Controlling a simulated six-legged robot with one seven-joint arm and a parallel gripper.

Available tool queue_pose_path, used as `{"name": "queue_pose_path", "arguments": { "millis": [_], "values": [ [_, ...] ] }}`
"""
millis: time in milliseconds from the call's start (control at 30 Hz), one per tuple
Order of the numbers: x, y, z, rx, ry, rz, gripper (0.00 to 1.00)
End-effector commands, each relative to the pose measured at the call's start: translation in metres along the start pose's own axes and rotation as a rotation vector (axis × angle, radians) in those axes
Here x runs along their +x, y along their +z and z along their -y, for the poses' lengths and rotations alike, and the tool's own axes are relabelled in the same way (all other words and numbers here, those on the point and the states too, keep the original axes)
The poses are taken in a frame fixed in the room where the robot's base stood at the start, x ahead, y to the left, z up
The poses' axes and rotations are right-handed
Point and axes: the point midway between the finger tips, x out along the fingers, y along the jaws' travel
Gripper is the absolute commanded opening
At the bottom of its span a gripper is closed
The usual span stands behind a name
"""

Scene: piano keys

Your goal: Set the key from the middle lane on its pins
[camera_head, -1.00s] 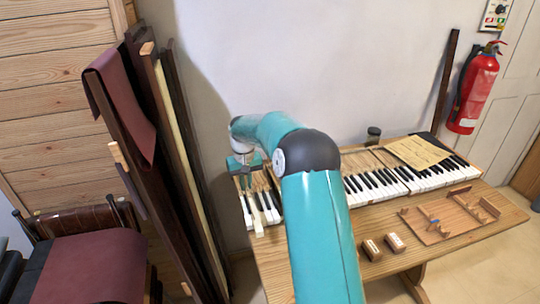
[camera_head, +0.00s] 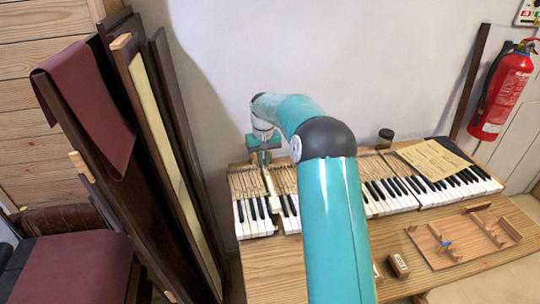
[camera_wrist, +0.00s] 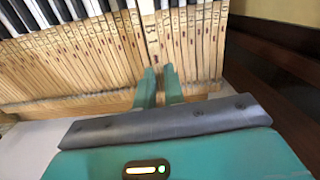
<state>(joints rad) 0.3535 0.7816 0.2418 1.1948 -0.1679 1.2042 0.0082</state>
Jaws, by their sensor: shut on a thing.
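My gripper (camera_head: 263,158) is shut over the wooden rear part of the keyboard (camera_head: 240,186), near its left end. It holds a long pale key (camera_head: 270,183), which points forward among the other keys and appears to stand slightly above them. In the wrist view, my gripper's two fingers (camera_wrist: 160,78) are close together at the rear of the key row, with a pale wooden key (camera_wrist: 150,35) running away from them. The pins under the key are hidden, so I cannot tell whether it rests on them.
A wooden tray (camera_head: 425,240) with small wooden pieces and a blue item lies on the table (camera_head: 300,262) at right. A paper sheet (camera_head: 432,158) and a dark jar (camera_head: 385,138) are behind. Dark panels (camera_head: 150,170) lean at left.

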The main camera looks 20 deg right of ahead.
Motion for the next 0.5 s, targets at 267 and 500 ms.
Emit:
{"name": "queue_pose_path", "arguments": {
  "millis": [267,500],
  "values": [
    [0.005,0.004,0.004,0.001,0.001,0.001,0.0],
    [0.021,0.006,0.006,0.001,0.001,0.003,0.0]
  ]
}}
